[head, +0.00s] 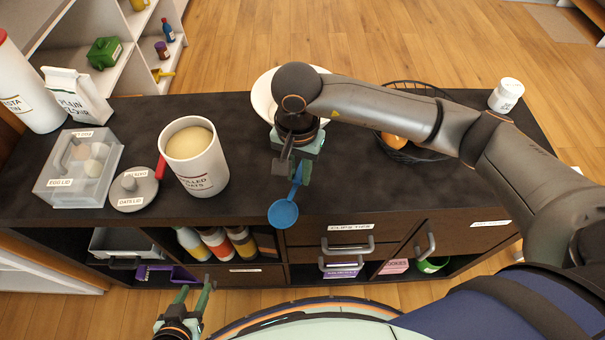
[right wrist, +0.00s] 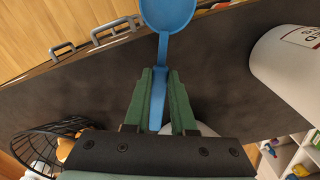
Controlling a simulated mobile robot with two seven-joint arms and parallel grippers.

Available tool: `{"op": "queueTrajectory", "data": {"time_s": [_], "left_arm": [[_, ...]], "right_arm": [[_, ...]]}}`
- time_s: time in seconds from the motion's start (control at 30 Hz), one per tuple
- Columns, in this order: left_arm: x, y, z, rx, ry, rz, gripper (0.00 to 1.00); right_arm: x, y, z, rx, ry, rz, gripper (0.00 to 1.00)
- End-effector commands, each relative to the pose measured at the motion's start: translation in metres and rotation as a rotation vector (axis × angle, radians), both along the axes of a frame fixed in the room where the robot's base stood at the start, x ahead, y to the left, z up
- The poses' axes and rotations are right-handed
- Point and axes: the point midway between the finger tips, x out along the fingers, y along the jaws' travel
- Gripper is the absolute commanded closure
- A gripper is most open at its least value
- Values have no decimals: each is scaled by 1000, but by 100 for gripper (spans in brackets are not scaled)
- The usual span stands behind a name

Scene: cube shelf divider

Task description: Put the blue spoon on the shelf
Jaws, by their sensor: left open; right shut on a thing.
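The blue spoon (head: 284,211) is held by its handle in my right gripper (head: 300,177), bowl hanging toward the front edge of the dark counter (head: 260,185). In the right wrist view the spoon (right wrist: 166,14) has its handle between the green fingers of the right gripper (right wrist: 162,80). My left gripper (head: 194,290) is open and empty, low in front of the cabinet. A white shelf unit (head: 125,70) stands at the back left, and open shelf compartments (head: 225,242) sit under the counter.
A large oats canister (head: 195,160), its lid (head: 134,188) and a clear egg box (head: 80,168) stand on the counter's left. A white plate (head: 262,95) lies behind the right gripper. A black wire basket (head: 408,145) and a white jar (head: 506,95) are at right.

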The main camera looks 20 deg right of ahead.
Motion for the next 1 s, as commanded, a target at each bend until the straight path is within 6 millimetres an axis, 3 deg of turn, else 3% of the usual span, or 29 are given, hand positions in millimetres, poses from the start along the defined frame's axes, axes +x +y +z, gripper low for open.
{"op": "queueTrajectory", "data": {"time_s": [0.1,0.37,0.57,1.0], "left_arm": [[-1,0,0,0,0,0,50],[-2,0,0,0,1,-1,50],[-3,0,5,-2,-1,0,50],[-4,0,-2,-1,4,0,50]], "right_arm": [[12,-8,-18,-1,2,-3,100],[26,-16,-37,0,0,-2,100],[26,-15,-63,1,2,1,100],[27,-15,-73,1,-2,1,100]]}}
